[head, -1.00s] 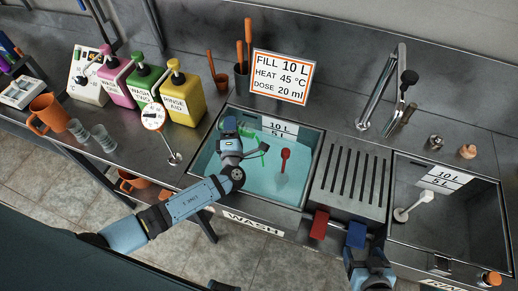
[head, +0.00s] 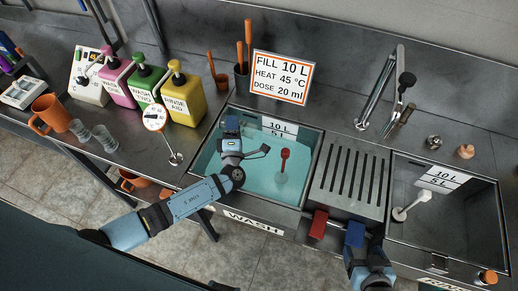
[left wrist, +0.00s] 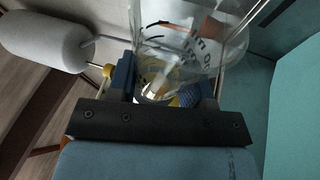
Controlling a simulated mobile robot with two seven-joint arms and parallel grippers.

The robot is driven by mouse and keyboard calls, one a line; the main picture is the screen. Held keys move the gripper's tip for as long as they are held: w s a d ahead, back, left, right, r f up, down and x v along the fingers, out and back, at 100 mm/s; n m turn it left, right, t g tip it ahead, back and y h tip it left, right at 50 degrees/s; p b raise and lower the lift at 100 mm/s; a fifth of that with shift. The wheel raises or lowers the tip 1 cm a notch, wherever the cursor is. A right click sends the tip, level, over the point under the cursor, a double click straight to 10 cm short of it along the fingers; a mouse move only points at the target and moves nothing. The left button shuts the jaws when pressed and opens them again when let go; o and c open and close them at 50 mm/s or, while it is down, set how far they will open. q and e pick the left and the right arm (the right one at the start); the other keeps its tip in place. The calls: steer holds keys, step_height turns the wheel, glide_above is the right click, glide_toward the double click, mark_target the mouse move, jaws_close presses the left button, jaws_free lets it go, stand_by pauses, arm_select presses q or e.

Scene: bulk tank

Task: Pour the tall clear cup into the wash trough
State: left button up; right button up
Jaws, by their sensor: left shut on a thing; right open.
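The wash trough (head: 300,195) holds teal water, with its front labelled WASH. My left gripper (head: 236,145) is above the water in the trough's left part. In the left wrist view the left gripper (left wrist: 165,92) is shut on the tall clear cup (left wrist: 190,45), which has dark printed marks. The cup looks clear, with no coloured liquid plainly visible in it. In the head view only a faint dark outline of the cup (head: 258,152) shows beside the gripper. My right gripper (head: 355,238) is low at the front of the ribbed drainer; its fingers are partly hidden.
A red floating marker (head: 284,160) stands in the trough. Pump bottles (head: 183,100), small clear cups (head: 104,137) and an orange mug (head: 50,113) stand left. A second trough (head: 450,225) lies right.

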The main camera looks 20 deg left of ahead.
arm_select(q)
steer(key=shift+d+r+m, duration=0.1)
steer(key=shift+r+m, duration=0.1)
steer(key=shift+m, duration=0.1)
steer(key=f+n+b, duration=0.1)
steer(key=n+b, duration=0.1)
steer(key=f+n+g+b, duration=0.1)
steer(key=f+b, duration=0.1)
steer(key=shift+a+f+n, duration=0.1)
steer(key=shift+a+n, duration=0.25)
steer(key=shift+n, duration=0.05)
steer(key=shift+r+p, duration=0.3)
steer(key=shift+r, duration=0.05)
steer(key=a+f+n+g+h+p, duration=0.3)
steer(key=f+n, duration=0.5)
steer(key=n, duration=0.5)
steer(key=shift+w+a+g+h+p, duration=0.15)
steer(key=shift+g+h+p, duration=0.5)
steer(key=shift+g+h, duration=0.4)
steer(key=shift+r, duration=0.1)
